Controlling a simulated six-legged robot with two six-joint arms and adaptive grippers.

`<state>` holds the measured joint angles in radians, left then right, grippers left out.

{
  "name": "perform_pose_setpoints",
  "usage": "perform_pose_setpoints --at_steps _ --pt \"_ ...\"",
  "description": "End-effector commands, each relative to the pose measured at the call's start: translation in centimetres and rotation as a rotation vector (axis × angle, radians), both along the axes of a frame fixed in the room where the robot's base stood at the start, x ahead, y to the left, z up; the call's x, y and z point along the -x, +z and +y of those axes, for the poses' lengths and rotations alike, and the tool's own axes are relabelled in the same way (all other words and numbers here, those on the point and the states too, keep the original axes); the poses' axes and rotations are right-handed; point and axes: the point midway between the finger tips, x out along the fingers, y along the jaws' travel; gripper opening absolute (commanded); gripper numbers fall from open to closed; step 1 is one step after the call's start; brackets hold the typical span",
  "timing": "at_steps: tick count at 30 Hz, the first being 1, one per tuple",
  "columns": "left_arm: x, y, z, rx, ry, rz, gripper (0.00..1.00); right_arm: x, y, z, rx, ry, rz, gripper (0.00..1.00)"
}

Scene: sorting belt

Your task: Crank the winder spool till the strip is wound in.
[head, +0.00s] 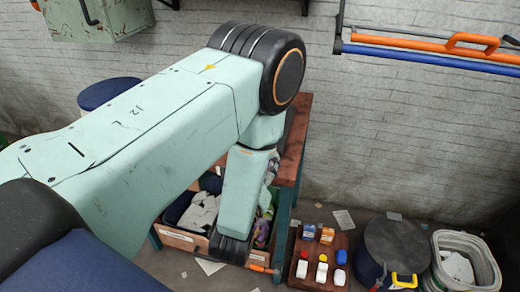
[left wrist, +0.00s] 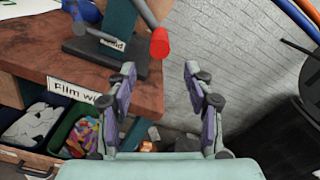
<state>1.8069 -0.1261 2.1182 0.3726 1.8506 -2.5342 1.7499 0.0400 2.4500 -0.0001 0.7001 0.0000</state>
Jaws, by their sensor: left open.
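In the left wrist view the winder (left wrist: 105,50) stands on a wooden bench top with a dark base and a teal upright. Its grey crank arm ends in a red knob (left wrist: 159,43). The spool is mostly cut off by the top edge, and I cannot make out the strip. My left gripper (left wrist: 158,78) is open and empty, its two fingers apart, with the red knob above the gap between the fingertips in the picture. No contact shows. In the head view my left arm hides the winder and the gripper. My right gripper is in neither view.
The wooden bench (head: 299,130) has a label starting "Film wi" (left wrist: 75,91) on its edge. Below are bins with white scraps (left wrist: 32,125) and coloured wrappers (left wrist: 85,135). Small bottles (head: 320,273), a dark drum (head: 398,250) and a pale basket (head: 470,242) stand right.

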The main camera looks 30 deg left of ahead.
Motion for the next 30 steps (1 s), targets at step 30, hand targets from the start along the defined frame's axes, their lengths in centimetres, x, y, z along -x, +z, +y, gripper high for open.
perform_pose_setpoints --at_steps 30 --pt "-3.0 -0.5 0.8 1.675 0.005 -0.407 0.52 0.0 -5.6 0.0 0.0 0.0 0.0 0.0"
